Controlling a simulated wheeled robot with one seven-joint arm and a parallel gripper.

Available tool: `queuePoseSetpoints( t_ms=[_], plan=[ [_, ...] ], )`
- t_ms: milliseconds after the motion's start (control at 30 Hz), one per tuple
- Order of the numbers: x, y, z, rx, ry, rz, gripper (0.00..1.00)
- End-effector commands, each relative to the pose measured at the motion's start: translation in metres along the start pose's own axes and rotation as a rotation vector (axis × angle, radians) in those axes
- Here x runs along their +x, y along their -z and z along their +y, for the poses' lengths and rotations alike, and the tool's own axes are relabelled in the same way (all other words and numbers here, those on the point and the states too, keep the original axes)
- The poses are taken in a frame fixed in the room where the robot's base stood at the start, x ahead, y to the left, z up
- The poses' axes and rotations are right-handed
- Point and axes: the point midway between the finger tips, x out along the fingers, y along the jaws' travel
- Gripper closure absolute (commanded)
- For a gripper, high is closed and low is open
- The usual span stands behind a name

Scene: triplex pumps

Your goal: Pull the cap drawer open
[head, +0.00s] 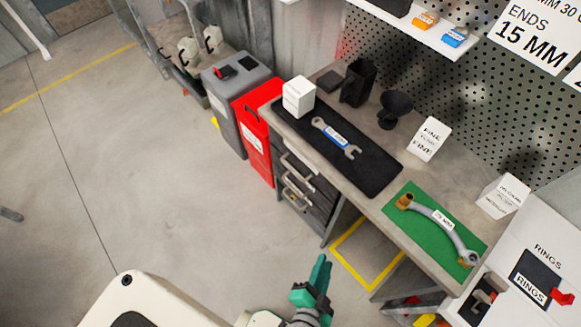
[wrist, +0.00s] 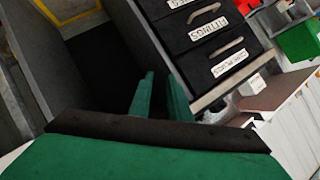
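A drawer unit (head: 309,192) with dark fronts and metal bar handles sits under the left part of the workbench in the head view. Its drawers look shut. In the wrist view the drawer fronts (wrist: 200,42) show tilted, with white labels and pale handles; the label words are upside down and too small to read surely, so I cannot tell which is the cap drawer. My gripper (head: 322,266), with green fingers, is in front of and below the bench, apart from the handles. In the wrist view my gripper (wrist: 161,85) shows a gap between its fingers, with nothing between them.
The workbench (head: 345,192) carries a black mat with a wrench and a green mat (head: 409,224) with a curved part. A red bin (head: 256,133) and a grey bin (head: 233,95) stand left of the drawers. The floor (head: 150,170) in front is clear.

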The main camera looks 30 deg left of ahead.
Motion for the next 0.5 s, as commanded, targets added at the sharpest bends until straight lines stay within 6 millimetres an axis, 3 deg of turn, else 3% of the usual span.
queuePoseSetpoints(
  t_ms=[100, 267, 500],
  plan=[
    [0.043, -0.013, -0.006, 0.199, 0.04, -0.083, 0.83],
    [0.094, -0.028, -0.03, 0.467, 0.102, -0.225, 0.83],
    [0.152, -0.034, -0.097, 0.825, 0.218, -0.482, 0.83]
  ],
)
